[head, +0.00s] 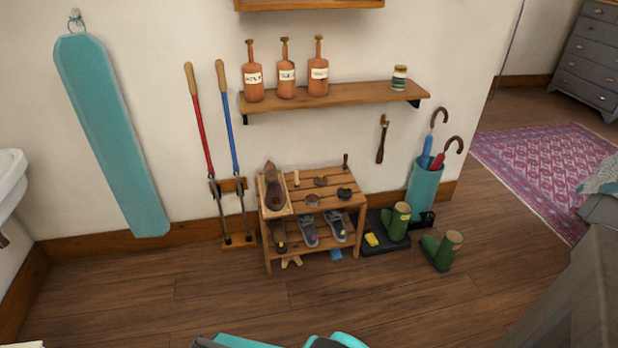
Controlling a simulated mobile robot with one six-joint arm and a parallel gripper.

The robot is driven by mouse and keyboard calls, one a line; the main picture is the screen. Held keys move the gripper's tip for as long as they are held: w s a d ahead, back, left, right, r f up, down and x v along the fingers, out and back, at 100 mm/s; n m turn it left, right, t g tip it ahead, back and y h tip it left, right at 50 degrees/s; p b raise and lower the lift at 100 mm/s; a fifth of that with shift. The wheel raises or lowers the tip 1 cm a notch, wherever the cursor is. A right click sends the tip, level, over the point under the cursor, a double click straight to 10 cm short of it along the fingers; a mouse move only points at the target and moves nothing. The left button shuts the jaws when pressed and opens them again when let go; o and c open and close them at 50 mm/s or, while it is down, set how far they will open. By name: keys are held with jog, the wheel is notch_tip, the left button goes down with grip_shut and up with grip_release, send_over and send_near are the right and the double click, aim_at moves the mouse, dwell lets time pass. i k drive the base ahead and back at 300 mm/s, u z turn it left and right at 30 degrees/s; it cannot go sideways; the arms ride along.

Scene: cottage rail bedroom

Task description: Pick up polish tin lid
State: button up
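A wooden shoe rack (327,187) stands against the wall, a little right of the picture's middle. On its slatted top lie a few small round items: a brown disc (320,181), a tin with a pale rim (312,201) and a dark round piece (344,193). They are too small to tell for sure which is the polish tin lid. A brown shoe (274,190) lies on a wooden stand at the top's left end. My gripper is not in view; only teal and dark parts of mine show at the bottom edge.
Several shoes, including a grey one (309,230), fill the rack's lower shelf. Green boots (442,250) and a teal umbrella stand (424,190) are to the right. Long-handled tools (228,120) lean at the left. A wall shelf (335,97) hangs above. The floor in front is clear.

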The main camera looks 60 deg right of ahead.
aim_at(319, 180)
jog(key=z, duration=0.25)
jog(key=i, duration=1.15)
jog(key=z, duration=0.55)
